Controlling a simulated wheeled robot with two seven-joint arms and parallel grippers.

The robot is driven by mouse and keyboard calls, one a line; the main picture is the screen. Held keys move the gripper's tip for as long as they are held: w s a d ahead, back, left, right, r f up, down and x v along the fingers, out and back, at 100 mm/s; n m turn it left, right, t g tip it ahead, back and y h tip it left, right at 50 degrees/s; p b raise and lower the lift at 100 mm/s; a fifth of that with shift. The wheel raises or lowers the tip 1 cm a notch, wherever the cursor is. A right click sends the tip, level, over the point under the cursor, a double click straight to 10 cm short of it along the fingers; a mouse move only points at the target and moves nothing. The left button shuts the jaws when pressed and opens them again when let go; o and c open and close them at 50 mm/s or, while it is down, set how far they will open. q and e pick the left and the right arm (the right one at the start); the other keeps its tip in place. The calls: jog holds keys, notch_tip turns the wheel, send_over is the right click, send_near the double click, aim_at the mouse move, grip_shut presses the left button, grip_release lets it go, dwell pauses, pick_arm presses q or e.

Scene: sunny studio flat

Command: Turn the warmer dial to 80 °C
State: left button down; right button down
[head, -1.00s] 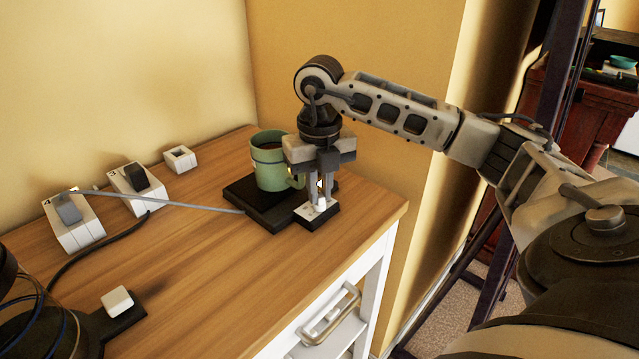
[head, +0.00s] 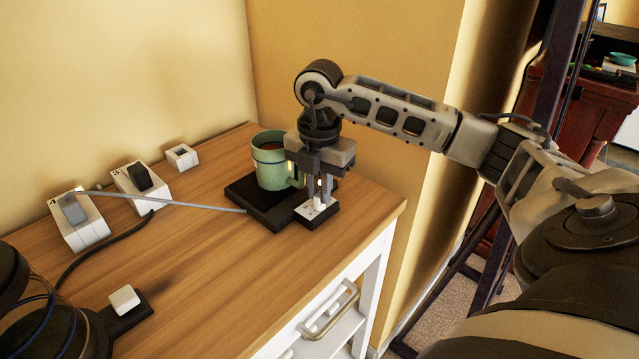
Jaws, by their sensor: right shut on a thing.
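The warmer (head: 258,206) is a flat black plate on the wooden top, with a green mug (head: 270,163) of dark liquid standing on it. Its small control block (head: 328,216) juts out at the front right, with a pale face marked by dark dots. My right gripper (head: 319,196) points straight down over this block and is shut on the dial (head: 317,204). The fingers hide most of the dial, so I cannot read its setting. My left gripper is not in view.
White switched sockets (head: 80,232) and (head: 143,197) stand along the wall, with a grey cable running to the warmer. A white cube-like button on a black base (head: 124,300) sits at the front left. Dark rounded gear with thin cables (head: 45,325) fills the lower left corner.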

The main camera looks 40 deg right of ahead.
aim_at(319, 194)
jog(key=shift+m, duration=1.1)
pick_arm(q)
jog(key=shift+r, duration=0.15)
pick_arm(e)
jog(key=c, duration=1.4)
grip_release()
jog(key=shift+c, duration=0.2)
